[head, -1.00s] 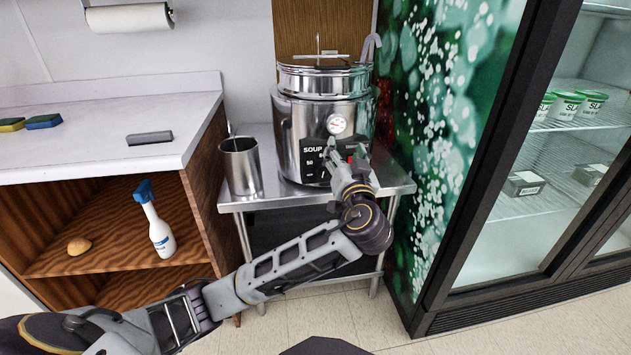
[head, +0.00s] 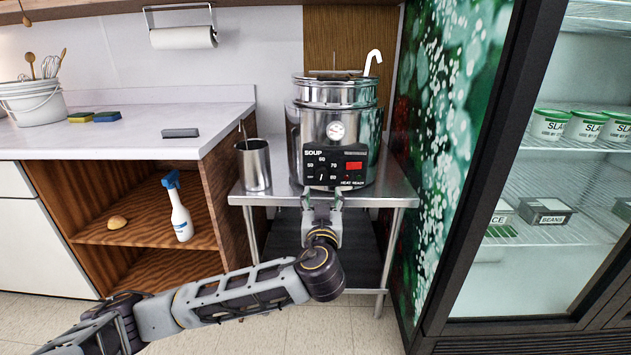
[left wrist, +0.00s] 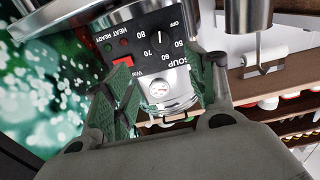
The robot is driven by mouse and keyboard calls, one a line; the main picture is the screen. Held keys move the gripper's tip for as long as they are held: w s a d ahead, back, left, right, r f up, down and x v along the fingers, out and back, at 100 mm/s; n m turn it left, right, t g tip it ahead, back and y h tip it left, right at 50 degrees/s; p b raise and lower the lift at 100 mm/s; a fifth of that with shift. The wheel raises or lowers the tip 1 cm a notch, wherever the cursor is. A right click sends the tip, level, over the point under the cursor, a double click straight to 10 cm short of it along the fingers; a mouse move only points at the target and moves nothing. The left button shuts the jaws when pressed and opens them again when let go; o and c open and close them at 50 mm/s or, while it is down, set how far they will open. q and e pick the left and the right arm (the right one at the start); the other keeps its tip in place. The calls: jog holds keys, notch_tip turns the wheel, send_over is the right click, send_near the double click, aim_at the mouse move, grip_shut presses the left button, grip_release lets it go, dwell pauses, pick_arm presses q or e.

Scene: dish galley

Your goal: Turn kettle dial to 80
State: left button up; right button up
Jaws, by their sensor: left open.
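The soup kettle (head: 309,122), a steel pot with a lid and a round gauge, stands on a steel side table. In the left wrist view the dark dial (left wrist: 158,43) shows near OFF and the numbers, beyond the fingers. My left gripper (head: 322,197) is open and empty, just below and in front of the dial, apart from it. My right gripper is not in view.
A steel cup (head: 254,165) with a utensil stands left of the kettle on the side table (head: 270,198). The counter (head: 140,140) is at left; a glass-door fridge (head: 470,200) is at right.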

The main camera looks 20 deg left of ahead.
aim_at(322, 174)
pick_arm(q)
jog(key=shift+s+a+f, duration=0.1)
jog(key=shift+f, duration=0.05)
dwell(0.4)
jog(key=shift+b+x, duration=1.9)
jog(key=shift+x, duration=5)
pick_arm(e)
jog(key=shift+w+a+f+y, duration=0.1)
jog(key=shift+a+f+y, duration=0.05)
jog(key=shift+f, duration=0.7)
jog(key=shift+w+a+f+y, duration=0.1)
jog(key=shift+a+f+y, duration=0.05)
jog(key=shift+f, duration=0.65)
pick_arm(q)
jog(key=c, duration=1)
jog(key=shift+m+p, duration=0.3)
jog(key=shift+p, duration=0.3)
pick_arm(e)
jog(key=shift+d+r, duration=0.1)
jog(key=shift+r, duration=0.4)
